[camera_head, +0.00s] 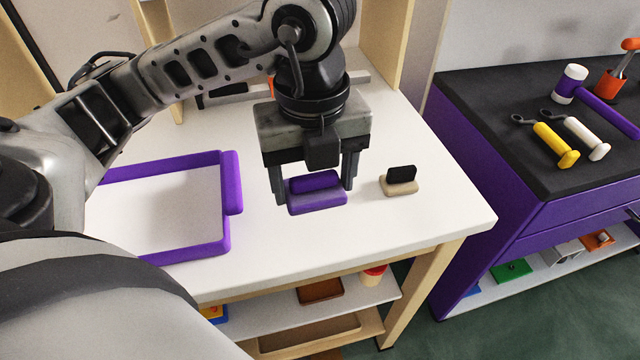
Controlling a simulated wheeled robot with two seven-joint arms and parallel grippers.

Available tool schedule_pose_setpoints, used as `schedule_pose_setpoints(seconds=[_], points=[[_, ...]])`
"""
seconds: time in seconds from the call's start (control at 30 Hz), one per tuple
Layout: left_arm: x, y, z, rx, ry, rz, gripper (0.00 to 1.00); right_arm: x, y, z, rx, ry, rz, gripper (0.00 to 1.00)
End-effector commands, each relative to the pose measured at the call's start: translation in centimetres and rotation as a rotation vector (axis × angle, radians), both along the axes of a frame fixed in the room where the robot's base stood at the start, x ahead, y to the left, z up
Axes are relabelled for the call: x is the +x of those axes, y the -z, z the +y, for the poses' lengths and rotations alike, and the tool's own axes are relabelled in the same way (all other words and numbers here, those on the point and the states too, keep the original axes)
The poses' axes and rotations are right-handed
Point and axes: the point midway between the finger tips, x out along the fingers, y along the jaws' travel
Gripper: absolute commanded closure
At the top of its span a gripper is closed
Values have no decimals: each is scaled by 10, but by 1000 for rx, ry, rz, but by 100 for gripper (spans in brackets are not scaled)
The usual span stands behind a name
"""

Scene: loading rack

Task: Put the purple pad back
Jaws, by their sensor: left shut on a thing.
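The purple pad (317,199) is a small block with a raised grip on top. It is at the middle of the white table, in the camera_head view. My left gripper (314,185) comes down from above and is shut on the pad, one finger at each side of it. I cannot tell whether the pad touches the table top or hangs just above it. My right gripper does not show.
A beige pad with a black grip (399,181) stands just right of the gripper. A purple-framed tray (225,215) lies on the table (440,213) to the left. A dark bench (480,110) with tools stands at the right.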

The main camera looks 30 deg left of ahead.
Motion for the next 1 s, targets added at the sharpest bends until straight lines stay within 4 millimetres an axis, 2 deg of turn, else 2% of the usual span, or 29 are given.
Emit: schedule_pose_setpoints(seconds=[0.1,0.2,0.4,0.6,0.8,1.0], points=[[25,17,15,0,-6,6,54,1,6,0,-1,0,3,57],[38,40,21,0,-3,8,54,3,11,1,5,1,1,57],[56,59,30,-1,1,1,54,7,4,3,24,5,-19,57],[66,76,36,0,1,4,54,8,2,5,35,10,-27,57],[65,99,36,0,3,1,54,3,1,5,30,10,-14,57],[65,101,35,-1,4,-1,54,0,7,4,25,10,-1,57]])
